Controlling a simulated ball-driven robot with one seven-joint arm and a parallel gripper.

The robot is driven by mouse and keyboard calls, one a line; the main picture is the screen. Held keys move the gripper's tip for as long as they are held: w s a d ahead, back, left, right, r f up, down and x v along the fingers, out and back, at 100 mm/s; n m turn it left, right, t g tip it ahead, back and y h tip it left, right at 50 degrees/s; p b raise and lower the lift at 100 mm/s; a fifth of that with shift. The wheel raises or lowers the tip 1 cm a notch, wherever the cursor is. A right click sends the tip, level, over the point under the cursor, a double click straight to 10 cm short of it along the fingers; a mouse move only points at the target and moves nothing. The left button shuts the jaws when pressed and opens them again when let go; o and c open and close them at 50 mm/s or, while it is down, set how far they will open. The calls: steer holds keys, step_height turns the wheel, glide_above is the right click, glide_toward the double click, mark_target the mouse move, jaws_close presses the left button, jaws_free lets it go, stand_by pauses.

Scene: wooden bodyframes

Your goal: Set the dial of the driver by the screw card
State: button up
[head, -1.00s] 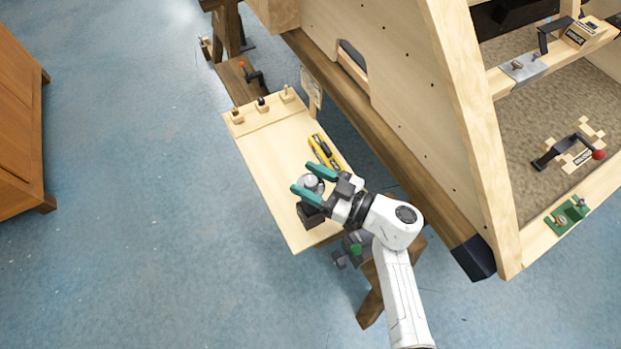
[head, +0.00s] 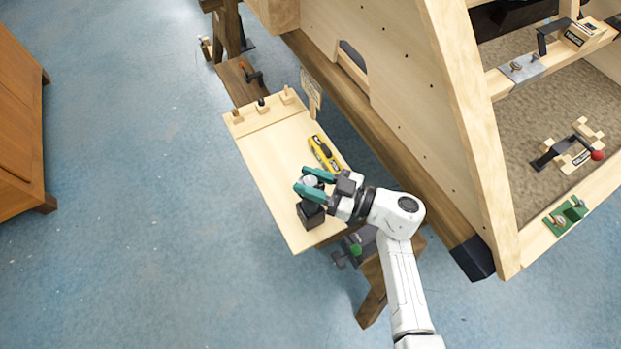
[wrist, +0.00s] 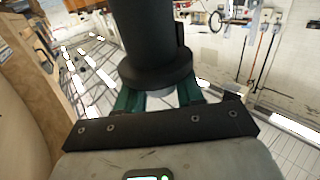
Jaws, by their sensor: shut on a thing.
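The driver (head: 311,214) stands at the near end of a light wooden board, its dark square lower part below my fingers. Its silver-grey round dial (head: 310,181) shows between the teal fingers of my gripper (head: 313,183). My gripper is shut on the dial. In the wrist view, a black flanged cylinder of the driver (wrist: 155,70) rises in front of my gripper (wrist: 158,100), with a pale grey part between the fingers. The dial's markings cannot be read. A small card (head: 311,88), apparently the screw card, stands at the board's far right; its print is too small to read.
A large wooden frame (head: 400,90) rises close on the right. The blue floor (head: 150,200) is open on the left.

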steer(key=n+g+b, duration=0.1)
steer(key=n+g, duration=0.1)
steer(key=g, duration=0.1)
steer(key=shift+w+f+y, duration=0.1)
steer(key=shift+y, duration=0.3)
steer(key=shift+n+g, duration=0.4)
steer(key=shift+g, duration=0.2)
steer(key=o, duration=0.9)
steer(key=shift+o, duration=0.2)
steer(key=shift+d, duration=0.1)
steer(key=d+b, duration=0.1)
steer(key=d, duration=0.9)
steer(key=shift+s+d, duration=0.35)
steer(key=shift+s, duration=0.05)
